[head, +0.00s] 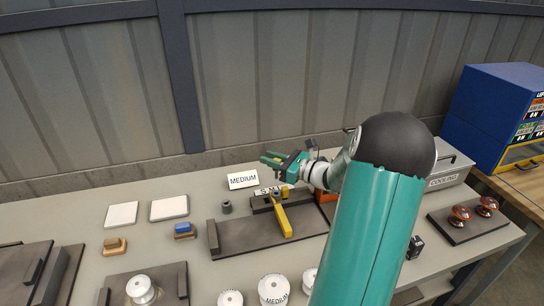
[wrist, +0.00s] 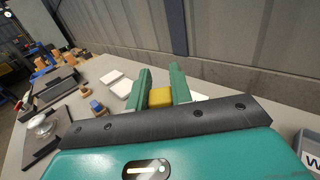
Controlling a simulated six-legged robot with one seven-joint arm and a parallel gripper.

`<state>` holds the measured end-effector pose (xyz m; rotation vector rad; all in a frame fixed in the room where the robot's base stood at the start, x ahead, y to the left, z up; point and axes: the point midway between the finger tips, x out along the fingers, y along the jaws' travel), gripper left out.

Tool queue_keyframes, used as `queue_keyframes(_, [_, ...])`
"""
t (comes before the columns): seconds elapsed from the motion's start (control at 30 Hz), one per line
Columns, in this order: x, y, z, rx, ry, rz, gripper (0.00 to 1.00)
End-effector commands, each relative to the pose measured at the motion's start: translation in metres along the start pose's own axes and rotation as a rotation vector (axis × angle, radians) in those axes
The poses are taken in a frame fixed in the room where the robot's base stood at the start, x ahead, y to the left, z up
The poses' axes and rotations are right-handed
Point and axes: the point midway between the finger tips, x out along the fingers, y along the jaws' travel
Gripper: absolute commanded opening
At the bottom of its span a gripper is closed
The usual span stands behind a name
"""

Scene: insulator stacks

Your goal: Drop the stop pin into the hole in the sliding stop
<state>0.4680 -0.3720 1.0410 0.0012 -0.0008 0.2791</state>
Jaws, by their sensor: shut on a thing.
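My gripper (head: 272,158) is raised above the bench, its green fingers pointing left. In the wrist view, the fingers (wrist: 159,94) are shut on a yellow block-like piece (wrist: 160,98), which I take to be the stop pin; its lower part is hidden. In the head view, a dark base plate (head: 240,238) lies below and carries a yellow bar (head: 282,216) set at a slant, and a dark block behind it. The yellow bar may belong to the sliding stop. I cannot make out the hole. The held piece is apart from the plate.
A MEDIUM sign (head: 242,180) and a small grey cylinder (head: 226,207) stand near the plate. Two white tiles (head: 169,208), a blue block (head: 184,230) and white insulators (head: 273,290) are around it. A grey COOLING box (head: 450,162) stands at right. A wall (head: 260,80) closes the back.

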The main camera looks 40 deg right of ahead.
Motion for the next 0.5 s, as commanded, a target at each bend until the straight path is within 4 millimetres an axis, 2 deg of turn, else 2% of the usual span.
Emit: queue_keyframes(0.5, [-0.001, -0.001, -0.044, 0.001, 0.000, 0.000, 0.00])
